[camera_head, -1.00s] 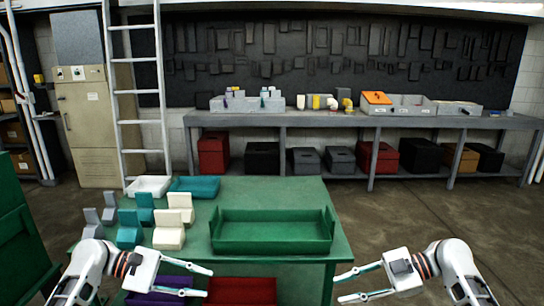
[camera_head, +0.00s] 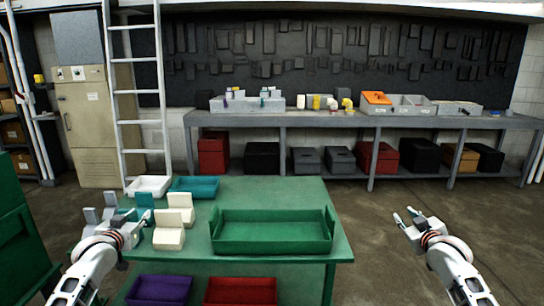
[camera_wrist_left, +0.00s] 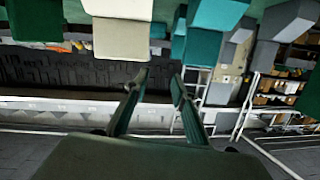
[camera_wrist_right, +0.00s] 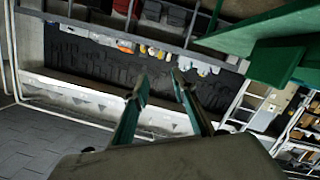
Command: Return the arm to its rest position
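My left gripper (camera_head: 140,214) is raised at the left of the green table (camera_head: 275,190), in front of the grey and teal blocks in the head view. Its fingers are apart and empty in the left wrist view (camera_wrist_left: 158,82). My right gripper (camera_head: 404,214) is raised over open floor to the right of the table. Its fingers are apart and empty in the right wrist view (camera_wrist_right: 159,84). Both arms are bent with the grippers pointing upward and inward in the head view. My left gripper hides some of the grey and teal blocks.
Cream blocks (camera_head: 170,238) stand near my left gripper. A green tray (camera_head: 270,247), a white bin (camera_head: 149,181) and a teal bin (camera_head: 195,183) are on the table. Purple (camera_head: 160,290) and red bins (camera_head: 240,292) sit below its front edge. Floor right of the table is clear.

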